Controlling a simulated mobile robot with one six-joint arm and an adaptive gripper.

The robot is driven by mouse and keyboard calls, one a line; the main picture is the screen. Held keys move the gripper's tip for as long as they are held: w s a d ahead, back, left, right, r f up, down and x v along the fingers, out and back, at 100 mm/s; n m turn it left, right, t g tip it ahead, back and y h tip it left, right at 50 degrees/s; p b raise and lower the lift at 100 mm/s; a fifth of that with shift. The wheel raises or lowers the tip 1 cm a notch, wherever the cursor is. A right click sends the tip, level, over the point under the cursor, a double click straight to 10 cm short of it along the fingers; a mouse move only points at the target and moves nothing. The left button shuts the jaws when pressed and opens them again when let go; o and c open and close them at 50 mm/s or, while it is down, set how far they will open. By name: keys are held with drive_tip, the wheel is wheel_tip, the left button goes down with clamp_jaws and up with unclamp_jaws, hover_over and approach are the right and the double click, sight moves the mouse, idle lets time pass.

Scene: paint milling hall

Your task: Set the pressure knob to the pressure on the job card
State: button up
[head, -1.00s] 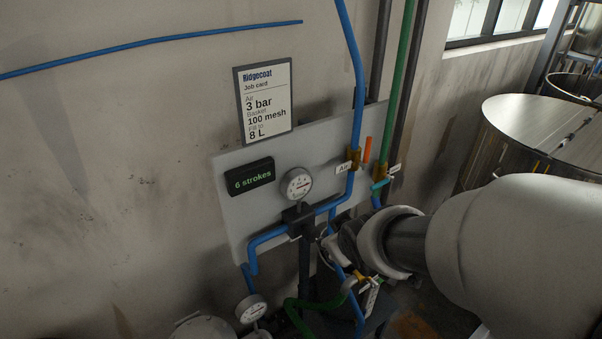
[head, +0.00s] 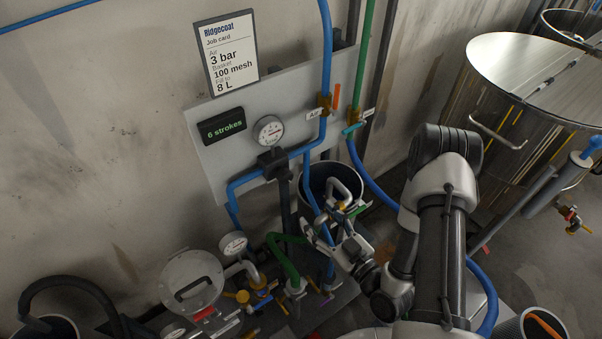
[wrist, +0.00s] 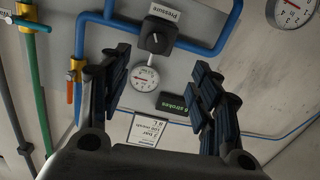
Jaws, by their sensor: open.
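The job card (head: 228,55) on the wall reads "Air 3 bar", "Basket 100 mesh" and "Fill to 8 L". Below it, on a grey panel, are a round pressure gauge (head: 268,131) and the black pressure knob (head: 272,160) on the blue air pipe. The wrist view shows them upside down: the knob (wrist: 157,36) with a white pointer mark and a "Pressure" label, and the gauge (wrist: 144,78) with a red needle. My gripper (wrist: 162,65) is open and empty. Its fingers frame the knob and gauge from a distance, touching neither. The gauge reading is too small to tell.
A display (head: 221,126) reading "6 strokes" is left of the gauge. An air valve with an orange handle (head: 336,97) and a green pipe (head: 368,55) are to the right. A second gauge (head: 233,244), hoses and a lidded pot (head: 192,280) stand below. A steel tank (head: 545,70) is at right.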

sight(288, 180)
drive_tip(key=x, duration=1.1)
drive_tip(key=b+x, duration=0.1)
drive_tip(key=x, duration=0.4)
drive_tip(key=shift+w+a+r, duration=0.15)
drive_tip(key=shift+w+r, duration=0.2)
drive_tip(key=shift+w, duration=0.05)
drive_tip(key=shift+c, duration=0.2)
drive_tip(key=c, duration=1)
